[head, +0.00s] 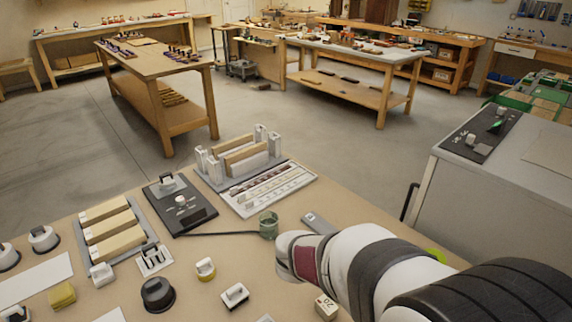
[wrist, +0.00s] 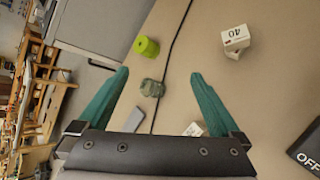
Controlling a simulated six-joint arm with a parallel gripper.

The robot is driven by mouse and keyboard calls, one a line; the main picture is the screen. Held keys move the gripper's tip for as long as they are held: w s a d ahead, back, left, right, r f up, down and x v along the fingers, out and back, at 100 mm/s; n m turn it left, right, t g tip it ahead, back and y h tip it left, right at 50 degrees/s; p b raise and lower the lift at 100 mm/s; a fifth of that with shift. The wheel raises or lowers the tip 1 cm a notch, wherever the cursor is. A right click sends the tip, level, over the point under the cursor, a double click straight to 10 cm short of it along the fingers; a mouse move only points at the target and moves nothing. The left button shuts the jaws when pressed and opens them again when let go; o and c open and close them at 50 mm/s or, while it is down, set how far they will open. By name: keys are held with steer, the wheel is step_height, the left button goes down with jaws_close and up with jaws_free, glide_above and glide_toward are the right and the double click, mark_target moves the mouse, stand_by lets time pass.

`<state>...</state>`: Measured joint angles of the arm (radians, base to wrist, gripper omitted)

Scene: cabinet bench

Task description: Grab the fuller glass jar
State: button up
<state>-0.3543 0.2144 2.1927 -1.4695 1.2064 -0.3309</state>
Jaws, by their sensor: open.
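A greenish glass jar (head: 268,224) stands on the tan bench in the head view, just left of my arm. In the wrist view a small greenish glass jar (wrist: 152,88) is on the bench beside a dark cable, in line with the gap between my fingers. I cannot tell if both views show the same jar, or how full it is. My gripper (wrist: 158,76) is open, with its two teal fingers apart and nothing held. My fingers do not show in the head view.
A yellow-green roll (wrist: 146,47) lies near the jar. A white block marked 40 (wrist: 236,38) is to the right. In the head view, a sectioned tray (head: 268,190) and black control panel (head: 180,202) are behind the jar, and a grey cabinet (head: 490,180) stands right.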

steer(key=w+a+f+n+t+y, duration=0.1)
steer(key=w+a+f+n+t, duration=0.3)
steer(key=w+a+n, duration=0.5)
steer(key=n+t+y, duration=0.5)
steer(key=n+y, duration=0.2)
steer(key=n, duration=0.6)
glide_toward(270, 214)
steer(key=x, duration=0.5)
steer(key=shift+w+f, duration=0.3)
steer(key=shift+f, duration=0.05)
steer(key=c, duration=1.5)
steer(key=shift+r, duration=0.15)
